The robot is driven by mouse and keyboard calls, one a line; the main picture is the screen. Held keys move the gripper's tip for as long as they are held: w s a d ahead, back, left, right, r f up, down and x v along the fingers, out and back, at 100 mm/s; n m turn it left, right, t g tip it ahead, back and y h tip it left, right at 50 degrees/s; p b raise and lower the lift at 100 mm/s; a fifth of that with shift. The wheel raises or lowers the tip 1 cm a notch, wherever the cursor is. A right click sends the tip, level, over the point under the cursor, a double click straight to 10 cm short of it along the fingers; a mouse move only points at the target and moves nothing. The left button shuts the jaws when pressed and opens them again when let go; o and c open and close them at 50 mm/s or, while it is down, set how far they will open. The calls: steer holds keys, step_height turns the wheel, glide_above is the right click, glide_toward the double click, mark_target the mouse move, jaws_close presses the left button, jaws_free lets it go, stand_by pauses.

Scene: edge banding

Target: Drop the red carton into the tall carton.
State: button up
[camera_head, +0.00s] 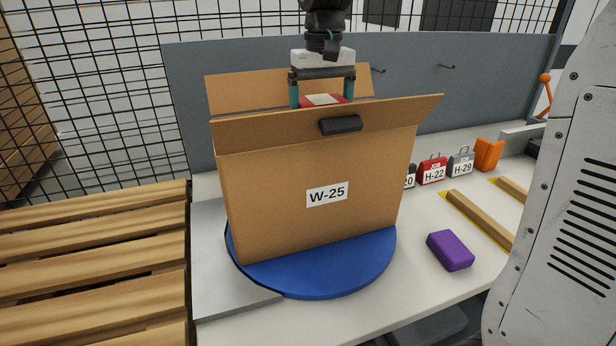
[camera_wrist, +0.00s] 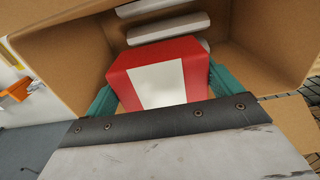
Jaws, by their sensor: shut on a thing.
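The tall carton (camera_head: 278,190) is a big open brown box labelled W-25, with its flaps spread, standing on a blue round plate (camera_head: 330,280). My gripper (camera_head: 322,92) is above its opening and points down. It is shut on the red carton (camera_head: 313,101), which has a white label on top. In the wrist view the red carton (camera_wrist: 120,84) sits between the teal fingers (camera_wrist: 160,88), over the inside of the tall carton (camera_wrist: 75,55). White rolls (camera_wrist: 170,28) show inside the tall carton. The lower part of the red carton is hidden by the front flap in the head view.
A black handle-like piece (camera_head: 341,124) is on the front flap. A purple block (camera_head: 450,250) lies on the white table at right. Tagged red (camera_head: 432,168) and grey (camera_head: 461,160) items stand behind it. A wooden pallet (camera_head: 90,260) is at left, a grey panel (camera_head: 450,90) behind.

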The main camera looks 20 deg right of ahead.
steer(key=shift+f, duration=0.1)
steer(key=o, duration=0.8)
steer(key=shift+c, duration=0.2)
step_height(320, 180, up, 8)
steer(key=shift+f, duration=0.15)
